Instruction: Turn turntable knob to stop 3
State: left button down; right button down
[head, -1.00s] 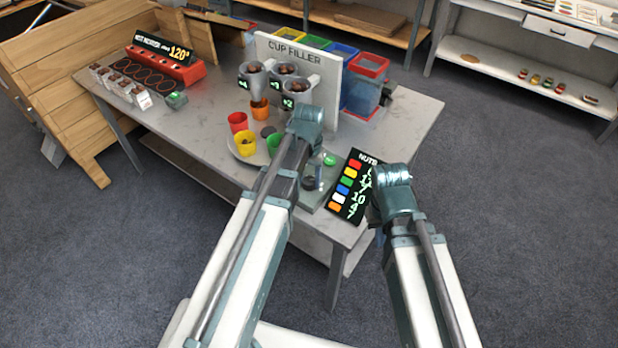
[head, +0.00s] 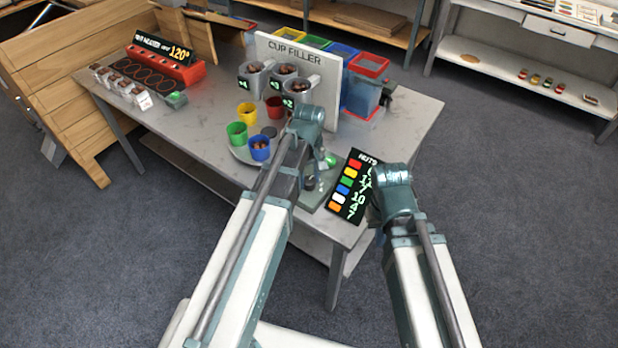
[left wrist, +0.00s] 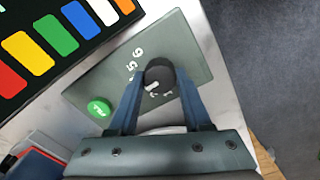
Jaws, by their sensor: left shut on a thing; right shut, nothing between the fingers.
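The turntable knob (left wrist: 158,74) is a round black knob on a grey-green plate (left wrist: 190,38) with painted numbers. My left gripper (left wrist: 157,80) has its two blue fingers around the knob, shut on it. The 5 and 6 show beside the knob; the other numbers are partly hidden, so I cannot read its stop. A green button (left wrist: 99,108) is on the same plate. The turntable (head: 241,154) carries a yellow cup (head: 247,112), a red cup (head: 275,107), a green cup (head: 237,133) and a blue cup (head: 260,148). My right gripper (head: 374,209) is shut and empty, mostly hidden behind its wrist.
The cup filler (head: 330,75) with several hoppers stands behind the turntable. A black nuts board (head: 350,187) with coloured swatches lies right of the knob plate, by my right wrist. A red nut warmer (head: 165,65) is at the table's left. The table between is clear.

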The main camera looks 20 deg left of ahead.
aim_at(309, 180)
pick_arm(q)
jog(key=shift+n, duration=1)
jog(key=shift+c, duration=1.7)
grip_release()
jog(key=shift+r, duration=0.15)
notch_tip(309, 180, up, 14)
jog(key=p, duration=1.4)
jog(key=shift+f, duration=0.2)
